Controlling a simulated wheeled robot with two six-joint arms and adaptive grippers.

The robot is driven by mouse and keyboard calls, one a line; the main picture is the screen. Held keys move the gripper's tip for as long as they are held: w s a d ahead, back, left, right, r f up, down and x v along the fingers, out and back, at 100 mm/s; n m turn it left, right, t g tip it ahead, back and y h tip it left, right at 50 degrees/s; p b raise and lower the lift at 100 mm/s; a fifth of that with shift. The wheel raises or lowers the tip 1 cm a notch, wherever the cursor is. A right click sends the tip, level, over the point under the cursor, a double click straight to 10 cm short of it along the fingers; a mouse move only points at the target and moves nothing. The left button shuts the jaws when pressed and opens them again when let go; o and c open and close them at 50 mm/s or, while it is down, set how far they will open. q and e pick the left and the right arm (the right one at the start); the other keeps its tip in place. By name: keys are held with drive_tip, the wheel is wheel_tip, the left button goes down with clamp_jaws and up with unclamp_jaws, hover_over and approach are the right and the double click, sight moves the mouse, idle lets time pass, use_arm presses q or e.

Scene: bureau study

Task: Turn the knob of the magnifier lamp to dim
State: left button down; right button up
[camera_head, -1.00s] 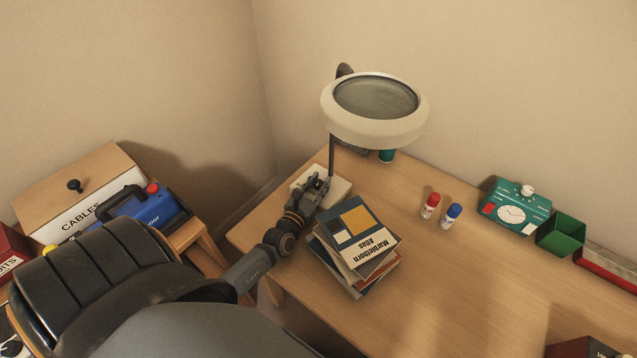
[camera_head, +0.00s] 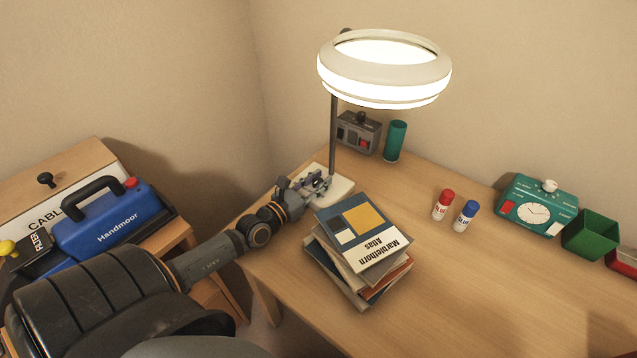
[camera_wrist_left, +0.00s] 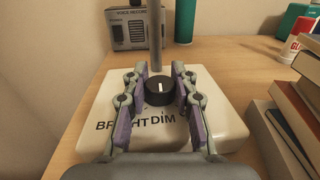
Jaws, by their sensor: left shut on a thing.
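The magnifier lamp (camera_head: 385,88) stands at the desk's back left corner, its ring head brightly lit on a dark post. Its white base (camera_head: 340,187) carries a black knob (camera_wrist_left: 160,91) with a white pointer line, seen in the left wrist view. The words BRIGHT and DIM (camera_wrist_left: 168,121) are printed on the base in front of the knob, BRIGHT to the left and DIM to the right. My left gripper (camera_head: 320,181) is at the base, its two fingers shut on the knob from either side. In the head view the fingers hide the knob. My right gripper is not in view.
A stack of books (camera_head: 362,250) stands close to the right of my left gripper. Behind the base are a grey voice recorder box (camera_head: 358,134) and a green cylinder (camera_head: 395,141). Red and blue glue bottles (camera_head: 465,215) and a teal timer (camera_head: 537,207) stand farther right. The desk's front is clear.

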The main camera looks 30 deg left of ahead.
use_arm(q)
drive_tip(key=c, duration=1)
unclamp_jaws()
drive_tip(key=shift+s, duration=0.1)
drive_tip(key=shift+c, duration=0.2)
drive_tip(key=s, duration=0.3)
drive_tip(key=s+a, duration=0.1)
drive_tip(key=s, duration=0.5)
drive_tip(key=shift+s+a+f, duration=0.15)
drive_tip(key=shift+a, duration=0.05)
drive_tip(key=shift+s+a, duration=0.15)
drive_tip(key=shift+s, duration=0.45)
drive_tip(key=shift+s+a, duration=0.15)
drive_tip(key=shift+s, duration=0.45)
